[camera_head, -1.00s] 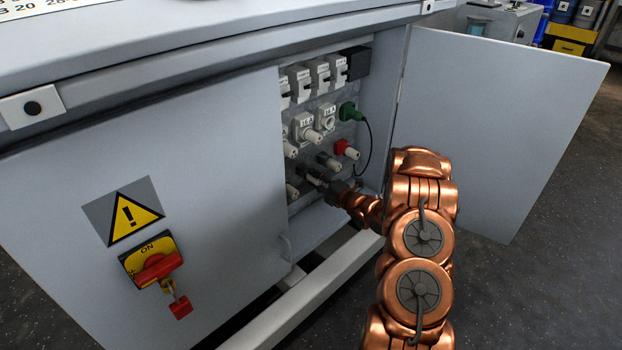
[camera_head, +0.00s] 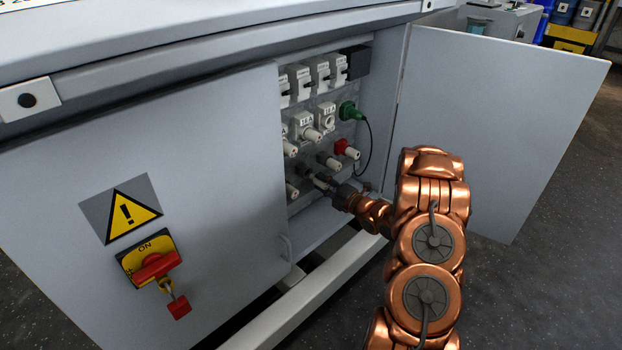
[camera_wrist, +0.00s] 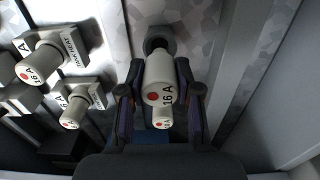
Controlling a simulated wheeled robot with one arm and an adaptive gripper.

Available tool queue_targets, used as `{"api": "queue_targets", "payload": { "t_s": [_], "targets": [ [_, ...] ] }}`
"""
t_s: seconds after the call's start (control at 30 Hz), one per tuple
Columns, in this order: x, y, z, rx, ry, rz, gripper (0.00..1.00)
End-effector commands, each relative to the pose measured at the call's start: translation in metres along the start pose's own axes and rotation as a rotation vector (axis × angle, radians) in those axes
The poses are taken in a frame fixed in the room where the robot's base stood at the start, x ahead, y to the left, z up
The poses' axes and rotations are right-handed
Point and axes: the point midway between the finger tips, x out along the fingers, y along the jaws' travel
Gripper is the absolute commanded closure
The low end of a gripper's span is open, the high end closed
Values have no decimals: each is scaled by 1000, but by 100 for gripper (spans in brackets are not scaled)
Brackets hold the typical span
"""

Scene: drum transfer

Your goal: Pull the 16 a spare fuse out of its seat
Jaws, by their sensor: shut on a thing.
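The spare fuse (camera_wrist: 159,72) is a white cylinder marked 16 A with a red dot. It sits between the two fingers of my gripper (camera_wrist: 160,112), which is shut on it. Its far end lines up with a dark round seat (camera_wrist: 158,36) in the panel; I cannot tell whether the tip is still inside. In the head view my gripper (camera_head: 328,186) is low in the open cabinet, at the bottom row of the panel, and the fuse (camera_head: 317,182) shows only as a small pale piece in front of it.
Other white 16 A fuses (camera_wrist: 36,66) stick out close to the left in the wrist view. A red-based holder (camera_head: 342,147) and a green plug (camera_head: 349,111) with a cable are above my gripper. The open cabinet door (camera_head: 490,130) stands to the right.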

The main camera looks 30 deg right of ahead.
Motion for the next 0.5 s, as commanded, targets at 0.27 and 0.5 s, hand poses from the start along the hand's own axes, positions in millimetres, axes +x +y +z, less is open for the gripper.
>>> {"api": "queue_targets", "payload": {
  "t_s": [0.27,0.5],
  "targets": [
    [-10,-1,1,1,-2,-1,100],
    [-17,-1,1,2,-3,-2,100]
  ]
}}
